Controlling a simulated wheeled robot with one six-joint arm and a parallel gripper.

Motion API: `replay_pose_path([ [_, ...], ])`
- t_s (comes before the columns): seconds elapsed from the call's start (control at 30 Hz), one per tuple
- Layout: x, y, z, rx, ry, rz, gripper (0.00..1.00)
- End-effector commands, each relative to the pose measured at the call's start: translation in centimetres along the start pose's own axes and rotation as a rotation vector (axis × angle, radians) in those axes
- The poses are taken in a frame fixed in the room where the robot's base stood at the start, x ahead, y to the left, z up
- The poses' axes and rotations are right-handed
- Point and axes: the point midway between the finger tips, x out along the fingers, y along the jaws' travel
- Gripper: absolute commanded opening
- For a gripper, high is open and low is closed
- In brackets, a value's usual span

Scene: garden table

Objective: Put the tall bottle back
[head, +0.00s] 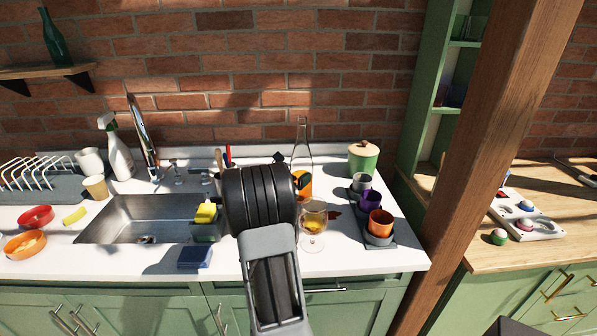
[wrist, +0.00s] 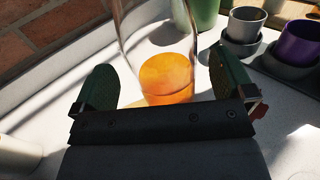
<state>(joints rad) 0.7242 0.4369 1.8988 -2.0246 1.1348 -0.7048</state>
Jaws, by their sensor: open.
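The tall bottle (head: 302,150) is clear glass with a long thin neck and orange liquid in its lower part. It stands upright on the white counter near the brick wall. It also shows in the wrist view (wrist: 165,75), where its lower body is between the two green fingers of my gripper (wrist: 163,72). The fingers are apart, with a visible gap on each side of the glass. In the head view my arm hides most of the gripper and part of the bottle's left side.
A stemmed glass (head: 313,220) stands just in front of the bottle. A dark red patch (head: 333,214) lies beside it. Cups in a dark holder (head: 379,242) and a green lidded pot (head: 363,160) are to the right. The sink (head: 140,218) is left. A wooden post (head: 492,165) rises right.

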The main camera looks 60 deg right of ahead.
Motion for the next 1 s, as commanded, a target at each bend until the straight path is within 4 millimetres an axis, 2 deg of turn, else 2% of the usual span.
replay_pose_path([
  [0.03, -1.2, 0.1, -0.1, 0.0, -0.001, 0.004, 1.0],
  [0.2, -4.4, 0.1, -0.1, 0.001, 0.0, 0.004, 1.0],
  [0.4, -7.2, 0.1, 0.0, 0.001, -0.001, 0.002, 1.0],
  [0.77, -9.1, -0.2, 0.1, 0.017, 0.011, -0.006, 1.0],
  [0.87, -10.5, -0.8, 0.1, 0.1, 0.075, -0.03, 1.0],
  [0.97, -13.5, -2.2, -0.3, 0.267, 0.21, -0.085, 1.0],
  [1.0, -15.2, -3.0, -0.6, 0.355, 0.281, -0.116, 1.0],
])
